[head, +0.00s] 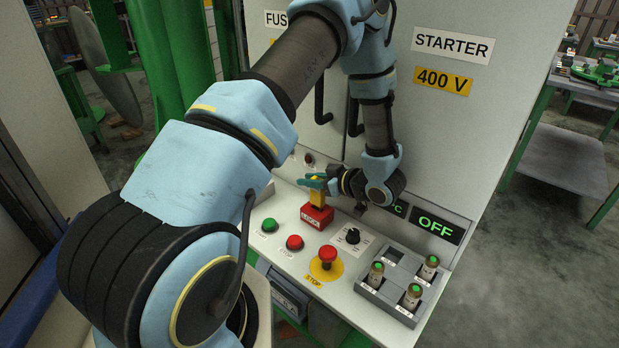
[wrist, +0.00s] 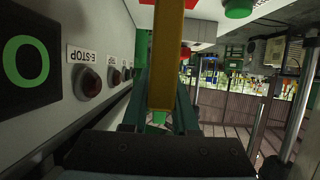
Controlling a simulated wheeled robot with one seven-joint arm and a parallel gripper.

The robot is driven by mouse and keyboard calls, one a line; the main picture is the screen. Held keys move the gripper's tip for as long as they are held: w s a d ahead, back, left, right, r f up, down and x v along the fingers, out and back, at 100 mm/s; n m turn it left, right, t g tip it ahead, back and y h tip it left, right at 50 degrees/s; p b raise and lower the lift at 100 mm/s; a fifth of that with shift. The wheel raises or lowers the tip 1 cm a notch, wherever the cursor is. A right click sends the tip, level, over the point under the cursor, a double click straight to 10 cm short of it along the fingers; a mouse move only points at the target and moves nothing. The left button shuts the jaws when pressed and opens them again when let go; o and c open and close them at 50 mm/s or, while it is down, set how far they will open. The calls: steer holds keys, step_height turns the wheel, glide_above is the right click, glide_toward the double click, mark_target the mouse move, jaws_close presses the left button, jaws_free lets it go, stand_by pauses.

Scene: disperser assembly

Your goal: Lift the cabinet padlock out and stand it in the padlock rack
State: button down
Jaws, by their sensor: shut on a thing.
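The yellow padlock (head: 317,199) is between the fingers of my gripper (head: 314,183), which is shut on its upper part. It also shows as an upright yellow bar in the wrist view (wrist: 165,62), with the fingers (wrist: 160,105) on either side. The lower end of the padlock meets the top of a red block (head: 317,216) marked LOCK on the console, probably the padlock rack. I cannot tell how deep the padlock sits in it. A bit of red shows at the top of the wrist view (wrist: 190,4).
The cabinet front (head: 440,120) stands close behind my gripper, with dark door handles (head: 322,100). In front are green (head: 269,225) and red (head: 294,242) buttons, a red mushroom stop (head: 327,255), and a black knob (head: 352,237). A grey fuse holder (head: 375,297) is at right.

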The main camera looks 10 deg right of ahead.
steer(key=shift+f+b, duration=0.45)
steer(key=shift+f, duration=0.35)
steer(key=c, duration=0.6)
jaws_free()
steer(key=b+v, duration=0.2)
steer(key=v, duration=0.9)
steer(key=shift+w, duration=0.1)
